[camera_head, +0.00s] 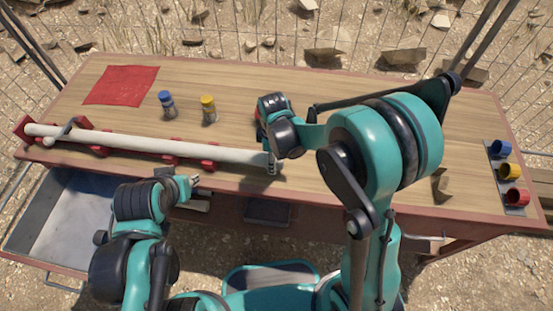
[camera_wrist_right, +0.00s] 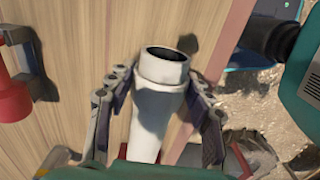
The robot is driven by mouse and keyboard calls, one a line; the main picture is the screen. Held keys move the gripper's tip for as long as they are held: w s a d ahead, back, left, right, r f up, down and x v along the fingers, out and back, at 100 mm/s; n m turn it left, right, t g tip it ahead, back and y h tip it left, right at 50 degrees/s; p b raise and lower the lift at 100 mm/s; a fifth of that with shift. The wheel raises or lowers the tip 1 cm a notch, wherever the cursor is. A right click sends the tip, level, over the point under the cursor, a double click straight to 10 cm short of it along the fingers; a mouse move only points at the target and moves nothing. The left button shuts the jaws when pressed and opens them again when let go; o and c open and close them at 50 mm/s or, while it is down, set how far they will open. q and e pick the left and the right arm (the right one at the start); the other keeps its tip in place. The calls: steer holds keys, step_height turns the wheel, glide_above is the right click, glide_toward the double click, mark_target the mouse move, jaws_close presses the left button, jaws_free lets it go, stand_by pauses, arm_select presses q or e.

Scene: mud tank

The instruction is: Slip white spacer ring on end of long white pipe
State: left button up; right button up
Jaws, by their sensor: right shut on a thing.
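The long white pipe (camera_head: 150,144) lies along the front of the table in red supports. Its right end is at my right gripper (camera_head: 272,165). In the right wrist view, the pipe (camera_wrist_right: 150,125) runs up between the fingers of my right gripper (camera_wrist_right: 160,85). A short white collar with a dark round opening, which looks like the spacer ring (camera_wrist_right: 163,68), is in line with the pipe's end, between the fingertips. I cannot tell how far it sits over the pipe. My left gripper (camera_head: 193,180) is in front of the table edge, below the pipe; its finger opening is unclear.
A blue-capped jar (camera_head: 167,104) and a yellow-capped jar (camera_head: 208,110) stand behind the pipe. A red cloth (camera_head: 121,85) lies at the back left. Blue, yellow and red cups (camera_head: 514,170) are at the right edge. A grey tray (camera_head: 60,215) is at the front left.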

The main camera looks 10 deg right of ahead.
mark_target(264, 156)
steer(key=shift+w+a, duration=0.2)
steer(key=shift+a, duration=0.55)
steer(key=shift+w+a, duration=0.2)
steer(key=shift+a, duration=0.5)
steer(key=o, duration=1)
step_height(264, 156, up, 12)
steer(key=s+d+r+m+t, duration=0.3)
steer(key=s+d+m+t, duration=0.4)
steer(key=s+d+m, duration=0.6)
steer(key=shift+d+m, duration=0.9)
